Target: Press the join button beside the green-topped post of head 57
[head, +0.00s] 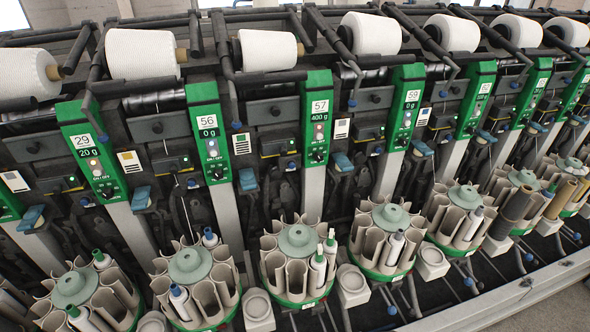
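The green-topped post of head 57 (328,87) stands near the middle of the head view, with a white "57" label and a display reading 400 g. Small round buttons (318,128) and a black knob sit lower on its green face. To the left of the post is a dark box (272,148) with a yellow edge and a small lit green spot. To the right are a white label plate and a blue paddle-like part (343,162). Which part is the join button is too small to tell. Neither of my grippers is in view.
Similar green posts stand on both sides, including head 56 (203,93) and head 59 (409,72). White yarn cones (268,50) sit above. Round bobbin magazines (297,240) jut out below. A pale rail (500,300) runs along the lower right.

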